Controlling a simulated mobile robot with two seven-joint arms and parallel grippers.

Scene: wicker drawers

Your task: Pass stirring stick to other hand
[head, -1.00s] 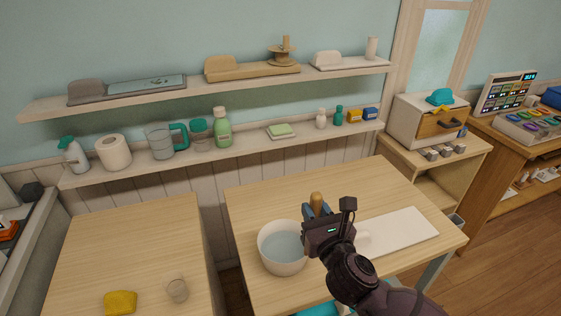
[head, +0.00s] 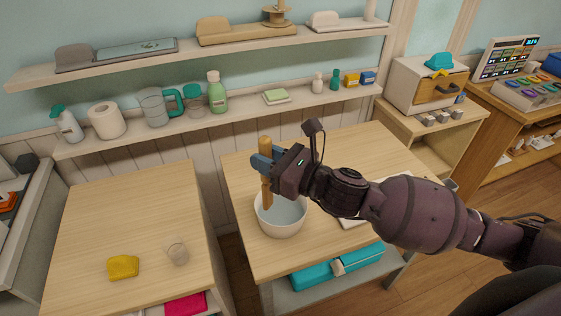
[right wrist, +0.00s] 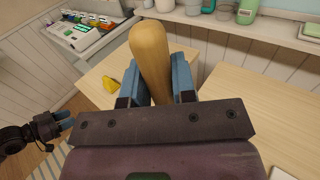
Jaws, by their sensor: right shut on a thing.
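The wooden stirring stick (head: 266,190) stands roughly upright in my right gripper (head: 263,166), whose blue fingers are shut on its upper part. The right wrist view shows the stick (right wrist: 151,60) between both fingers. Its lower end shows against the inside of the white bowl (head: 282,229); I cannot tell whether it touches the bowl. My left gripper (right wrist: 64,121) shows only at the left edge of the right wrist view, away from the stick. It is too small to tell if it is open.
The bowl stands on the right wooden table (head: 340,150), with a white board (head: 352,219) partly behind my right arm. Bottles and jugs line the lower wall shelf (head: 240,118).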

